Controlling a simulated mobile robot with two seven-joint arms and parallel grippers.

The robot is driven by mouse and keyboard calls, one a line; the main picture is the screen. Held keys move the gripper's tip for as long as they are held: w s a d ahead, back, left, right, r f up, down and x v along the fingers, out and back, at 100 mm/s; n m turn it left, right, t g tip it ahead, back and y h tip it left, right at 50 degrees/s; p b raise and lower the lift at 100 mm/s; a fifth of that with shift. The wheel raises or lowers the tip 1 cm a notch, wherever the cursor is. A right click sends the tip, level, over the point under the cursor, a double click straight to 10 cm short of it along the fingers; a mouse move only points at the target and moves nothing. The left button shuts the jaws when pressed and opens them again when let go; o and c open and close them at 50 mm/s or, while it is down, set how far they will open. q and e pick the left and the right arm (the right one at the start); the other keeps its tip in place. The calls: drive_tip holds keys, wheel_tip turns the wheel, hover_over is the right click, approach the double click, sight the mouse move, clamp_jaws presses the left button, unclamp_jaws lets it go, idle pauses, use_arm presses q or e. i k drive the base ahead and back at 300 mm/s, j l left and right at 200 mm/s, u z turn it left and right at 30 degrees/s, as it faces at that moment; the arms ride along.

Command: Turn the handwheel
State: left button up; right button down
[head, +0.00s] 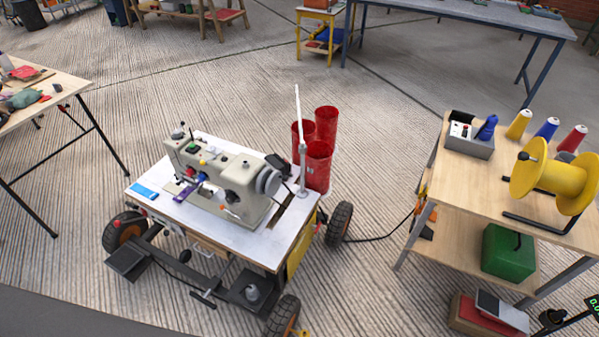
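A beige sewing machine (222,180) stands on a white-topped wheeled cart (165,211) in the middle of the head view. Its grey round handwheel (269,182) is on the machine's right end, facing right. Nothing touches the handwheel. A blue item (145,191) lies on the cart top at the left, and a purple piece (184,194) is near the needle area. Neither of my grippers shows in the head view.
Red cylinders (318,165) stand behind the cart's right end, beside a thin upright post (302,150). A wooden shelf table (470,185) at right holds a yellow spool (540,180) and thread cones. A table (60,95) stands at left. Open floor lies between them.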

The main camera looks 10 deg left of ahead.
sight(275, 181)
drive_tip(key=i+l, duration=0.7)
drive_tip(key=i+j+u, duration=0.05)
